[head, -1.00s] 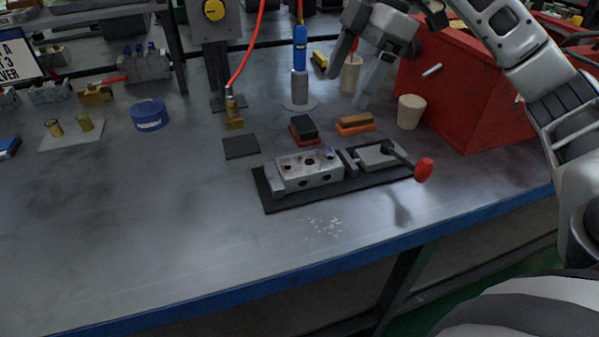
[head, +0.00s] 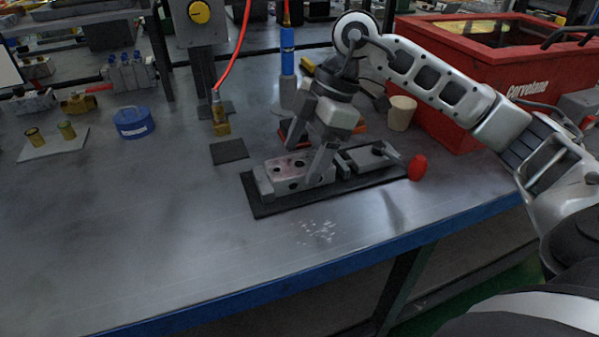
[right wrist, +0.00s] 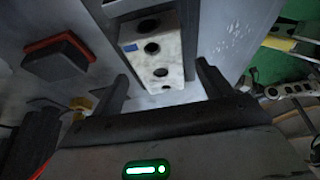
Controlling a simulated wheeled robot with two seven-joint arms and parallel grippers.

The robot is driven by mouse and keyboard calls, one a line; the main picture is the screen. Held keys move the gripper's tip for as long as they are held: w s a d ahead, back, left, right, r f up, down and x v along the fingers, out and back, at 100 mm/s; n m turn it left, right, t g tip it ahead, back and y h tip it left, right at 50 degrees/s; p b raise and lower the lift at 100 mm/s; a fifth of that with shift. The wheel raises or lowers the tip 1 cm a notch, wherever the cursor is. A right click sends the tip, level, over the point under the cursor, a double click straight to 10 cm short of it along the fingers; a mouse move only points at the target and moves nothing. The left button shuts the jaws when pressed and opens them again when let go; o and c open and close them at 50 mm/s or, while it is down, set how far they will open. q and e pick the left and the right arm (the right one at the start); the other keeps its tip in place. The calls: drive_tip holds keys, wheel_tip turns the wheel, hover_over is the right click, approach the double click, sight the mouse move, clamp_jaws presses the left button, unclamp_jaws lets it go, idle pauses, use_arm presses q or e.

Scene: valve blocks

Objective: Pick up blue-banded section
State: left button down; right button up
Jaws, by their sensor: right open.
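A grey metal valve block (head: 287,177) with dark round holes sits in a clamp fixture on a black mat (head: 262,207). In the right wrist view the block (right wrist: 167,66) shows a small blue patch near one edge, the only blue I see on it. My right gripper (head: 308,152) is open, pointing down over the block's right part, and hides some of it in the head view. In the right wrist view the fingers (right wrist: 162,74) are spread, with the block ahead between them; I cannot tell whether they touch it. My left gripper is not in view.
The clamp's red knob (head: 417,167) sticks up at the mat's right end. A tan cup (head: 401,113) and a red toolbox (head: 470,65) stand behind. A blue round tin (head: 133,122) and a dark square pad (head: 229,151) lie left. The front left of the table is clear.

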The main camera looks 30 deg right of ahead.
drive_tip(key=shift+x, duration=1.25)
drive_tip(key=shift+f, duration=0.2)
drive_tip(key=c, duration=1.4)
drive_tip(key=shift+c, duration=0.5)
drive_tip(key=shift+r, duration=0.15)
